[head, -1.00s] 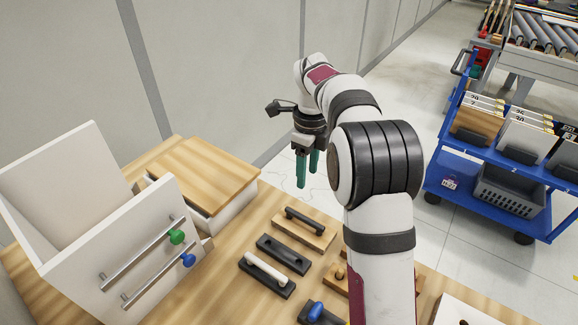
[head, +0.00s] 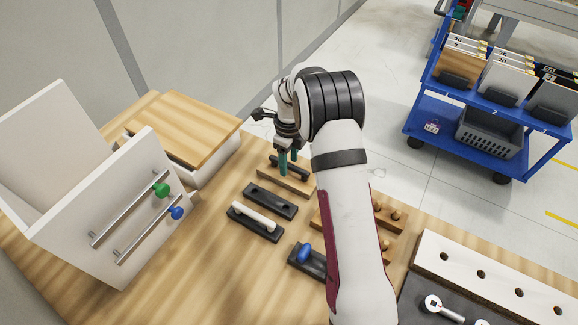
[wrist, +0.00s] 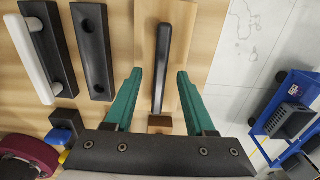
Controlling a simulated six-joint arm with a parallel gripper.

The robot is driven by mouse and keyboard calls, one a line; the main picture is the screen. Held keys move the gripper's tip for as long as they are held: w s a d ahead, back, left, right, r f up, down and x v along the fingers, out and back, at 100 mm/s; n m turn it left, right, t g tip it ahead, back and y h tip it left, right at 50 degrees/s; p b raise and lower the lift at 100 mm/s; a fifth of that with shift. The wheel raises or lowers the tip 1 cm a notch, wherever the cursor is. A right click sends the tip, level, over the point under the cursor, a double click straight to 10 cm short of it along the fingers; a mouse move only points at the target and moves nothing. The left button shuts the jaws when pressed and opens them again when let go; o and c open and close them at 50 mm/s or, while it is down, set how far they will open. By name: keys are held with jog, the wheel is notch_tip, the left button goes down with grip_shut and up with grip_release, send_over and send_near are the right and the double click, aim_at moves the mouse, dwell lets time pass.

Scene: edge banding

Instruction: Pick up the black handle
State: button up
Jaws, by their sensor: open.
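The black handle (wrist: 161,70) lies on a light wooden base block (wrist: 146,40) in the wrist view. In the head view the black handle (head: 291,168) is partly hidden behind my gripper's fingers. My gripper (wrist: 155,90) is open, with one green finger on each side of the handle. In the head view my gripper (head: 288,163) points down at the handle's block. I cannot tell whether the fingertips are at the handle's height or still above it.
A black block with two holes (head: 270,201) and a white handle (head: 254,217) on a black base lie nearer. A blue knob (head: 304,253) sits on another black base. Wooden pegs (head: 394,215) stand behind my arm. A white drawer box (head: 95,210) stands left.

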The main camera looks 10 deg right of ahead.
jog(key=shift+f, duration=0.25)
dwell(0.3)
grip_shut()
dwell(0.4)
